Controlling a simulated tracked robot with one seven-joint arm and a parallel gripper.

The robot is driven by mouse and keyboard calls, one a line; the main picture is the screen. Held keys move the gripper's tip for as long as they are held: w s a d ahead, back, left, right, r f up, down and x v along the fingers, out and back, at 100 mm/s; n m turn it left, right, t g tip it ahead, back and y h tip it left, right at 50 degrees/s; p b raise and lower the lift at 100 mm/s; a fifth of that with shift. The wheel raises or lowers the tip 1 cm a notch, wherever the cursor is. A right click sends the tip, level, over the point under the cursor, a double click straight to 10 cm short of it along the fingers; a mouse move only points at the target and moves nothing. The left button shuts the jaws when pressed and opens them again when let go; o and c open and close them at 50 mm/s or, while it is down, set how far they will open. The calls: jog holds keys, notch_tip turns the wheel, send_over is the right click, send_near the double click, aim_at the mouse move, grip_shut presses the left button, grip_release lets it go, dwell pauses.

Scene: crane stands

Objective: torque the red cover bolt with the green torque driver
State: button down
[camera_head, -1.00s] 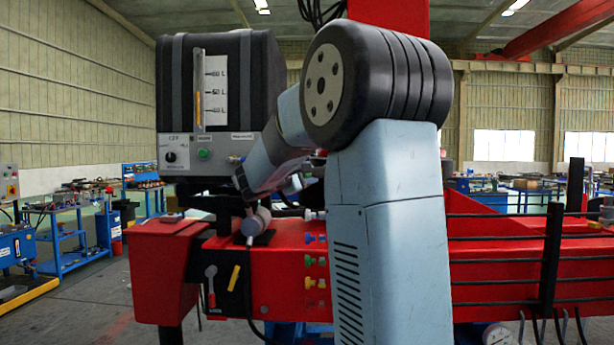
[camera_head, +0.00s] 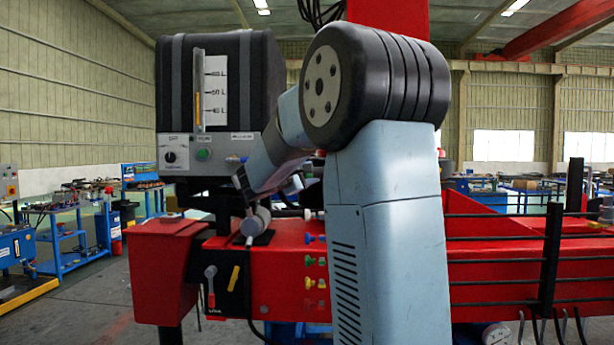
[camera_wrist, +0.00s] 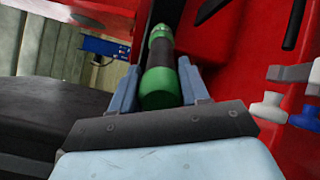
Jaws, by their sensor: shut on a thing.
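My gripper (camera_wrist: 158,88) is shut on the green torque driver (camera_wrist: 160,90) in the wrist view. The driver has a green and black handle between the two grey-blue fingers, pointing away from the wrist. Its far end lies close to a dark bar and red structure, and I cannot tell whether it touches anything. In the head view my arm hides the gripper and driver. I cannot pick out the red cover bolt in either view.
The red crane body (camera_head: 380,262) stands ahead, with a black tank (camera_head: 222,85) above its left end. Coloured knobs (camera_head: 310,261) and levers (camera_head: 235,277) sit on its front. Light and blue knobs (camera_wrist: 268,108) stick out right of the driver in the wrist view.

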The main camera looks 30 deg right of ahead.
jog(key=shift+x, duration=0.9)
dwell(3.5)
jog(key=shift+a+r, duration=0.1)
